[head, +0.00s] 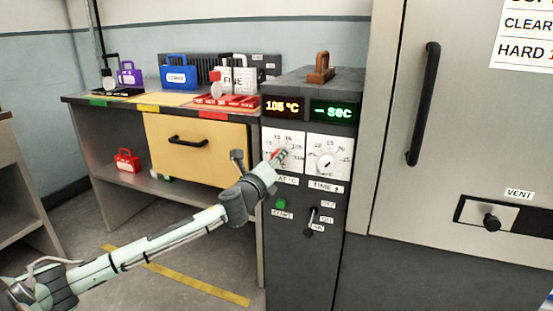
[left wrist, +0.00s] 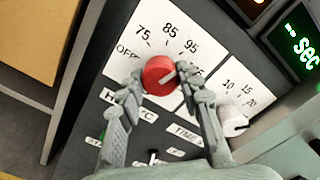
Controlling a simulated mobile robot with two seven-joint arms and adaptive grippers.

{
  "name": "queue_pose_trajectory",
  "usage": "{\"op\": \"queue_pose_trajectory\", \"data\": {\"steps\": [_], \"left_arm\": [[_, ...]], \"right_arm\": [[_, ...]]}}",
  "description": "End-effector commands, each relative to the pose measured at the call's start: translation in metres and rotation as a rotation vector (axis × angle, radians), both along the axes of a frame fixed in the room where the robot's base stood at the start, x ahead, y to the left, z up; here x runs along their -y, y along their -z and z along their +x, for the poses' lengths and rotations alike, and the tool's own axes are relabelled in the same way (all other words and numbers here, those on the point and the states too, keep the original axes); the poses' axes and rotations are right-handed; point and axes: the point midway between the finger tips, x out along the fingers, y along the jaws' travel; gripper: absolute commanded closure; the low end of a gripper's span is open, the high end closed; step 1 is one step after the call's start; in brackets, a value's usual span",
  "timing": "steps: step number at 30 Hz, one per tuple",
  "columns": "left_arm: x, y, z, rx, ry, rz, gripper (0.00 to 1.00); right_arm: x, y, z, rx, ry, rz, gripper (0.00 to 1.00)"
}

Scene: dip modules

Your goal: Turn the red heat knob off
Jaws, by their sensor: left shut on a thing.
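The red heat knob (head: 278,155) is on the left white dial plate of the dark control cabinet, mostly hidden by my gripper in the head view. In the left wrist view the knob (left wrist: 158,73) shows clearly, its pale pointer line aimed right, past the 95 mark. OFF is printed at the left end of its scale. My left gripper (head: 272,161) reaches the knob from the front left. In the left wrist view its fingers (left wrist: 163,82) are on both sides of the knob, shut on it. My right gripper is in neither view.
The temperature display (head: 284,108) reads 105 °C; the timer display (head: 333,112) shows "- Sec". The white time knob (head: 327,163) is close to the right. A yellow drawer (head: 200,150) is at left.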

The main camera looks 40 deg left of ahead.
Motion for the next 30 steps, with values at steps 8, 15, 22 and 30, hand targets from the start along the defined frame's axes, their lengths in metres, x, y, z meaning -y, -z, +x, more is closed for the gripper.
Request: {"op": "queue_pose_trajectory", "data": {"steps": [8,15,22,30], "left_arm": [[0.000,-0.001,0.000,0.062,0.000,-0.258,0.94],[0.000,-0.001,0.000,0.115,-0.002,-0.480,0.94],[-0.001,-0.001,0.000,0.167,-0.002,-0.692,0.94],[-0.001,-0.002,0.000,0.227,-0.003,-0.941,0.94]], "right_arm": [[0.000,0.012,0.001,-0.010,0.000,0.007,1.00],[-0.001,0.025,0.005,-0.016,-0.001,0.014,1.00],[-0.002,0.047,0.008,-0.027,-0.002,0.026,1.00],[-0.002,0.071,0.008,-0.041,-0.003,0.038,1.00]]}}
